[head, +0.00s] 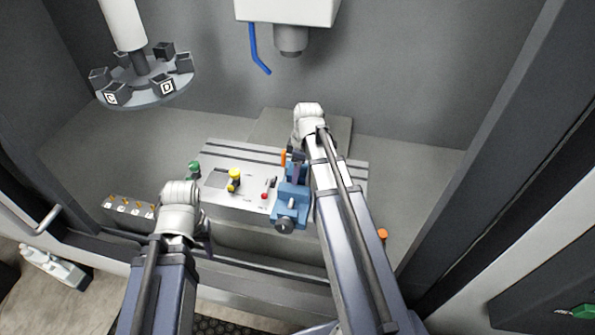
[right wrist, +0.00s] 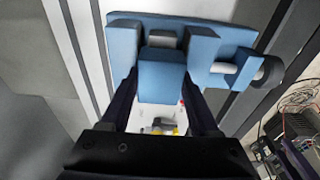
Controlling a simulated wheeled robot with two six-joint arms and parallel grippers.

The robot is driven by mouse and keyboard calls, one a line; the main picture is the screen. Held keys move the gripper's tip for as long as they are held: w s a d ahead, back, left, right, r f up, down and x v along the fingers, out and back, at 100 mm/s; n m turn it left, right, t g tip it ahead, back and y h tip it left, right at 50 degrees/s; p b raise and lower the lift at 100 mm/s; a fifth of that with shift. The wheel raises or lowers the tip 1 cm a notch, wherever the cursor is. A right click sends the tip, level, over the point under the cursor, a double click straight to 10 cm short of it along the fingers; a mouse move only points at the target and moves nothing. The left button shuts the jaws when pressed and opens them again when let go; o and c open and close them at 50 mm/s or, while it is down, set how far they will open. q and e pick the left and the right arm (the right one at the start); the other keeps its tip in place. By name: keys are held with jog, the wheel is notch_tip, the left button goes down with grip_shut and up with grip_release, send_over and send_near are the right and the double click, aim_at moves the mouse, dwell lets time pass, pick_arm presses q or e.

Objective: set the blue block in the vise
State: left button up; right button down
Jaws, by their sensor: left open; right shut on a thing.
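The blue vise (head: 291,203) stands at the front right of the grey machine table, its round screw end (head: 284,225) facing me. It fills the top of the right wrist view, with two upright jaws, left (right wrist: 123,48) and right (right wrist: 203,48). My right gripper (head: 297,168) is shut on the blue block (right wrist: 160,86), its dark fingers on both sides of it. In the right wrist view the block lines up with the gap between the jaws; I cannot tell whether it rests on the vise. My left gripper (head: 208,243) is open, low in front of the table, left of the vise.
The grey table (head: 235,205) carries a yellow knob-like piece (head: 234,178) and a red button (head: 265,195) left of the vise. A tool carousel (head: 140,93) hangs at upper left. A spindle head (head: 289,38) with a blue hose (head: 257,52) hangs above the back.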

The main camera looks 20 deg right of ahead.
jog(key=shift+s+a+f, duration=0.1)
jog(key=shift+s+f, duration=0.1)
jog(key=shift+s, duration=0.1)
jog(key=shift+c, duration=0.6)
grip_release()
jog(key=shift+s, duration=0.15)
jog(key=shift+o, duration=0.4)
jog(key=shift+r, duration=0.1)
jog(key=shift+w+r+p, duration=0.25)
jog(key=shift+r+p, duration=0.15)
jog(key=shift+p, duration=0.3)
jog(key=r+p, duration=0.4)
jog(key=r, duration=0.1)
jog(key=d+r+p, duration=0.1)
jog(key=r+p, duration=0.1)
jog(key=p, duration=0.1)
jog(key=shift+s+r, duration=0.15)
jog(key=shift+s, duration=0.05)
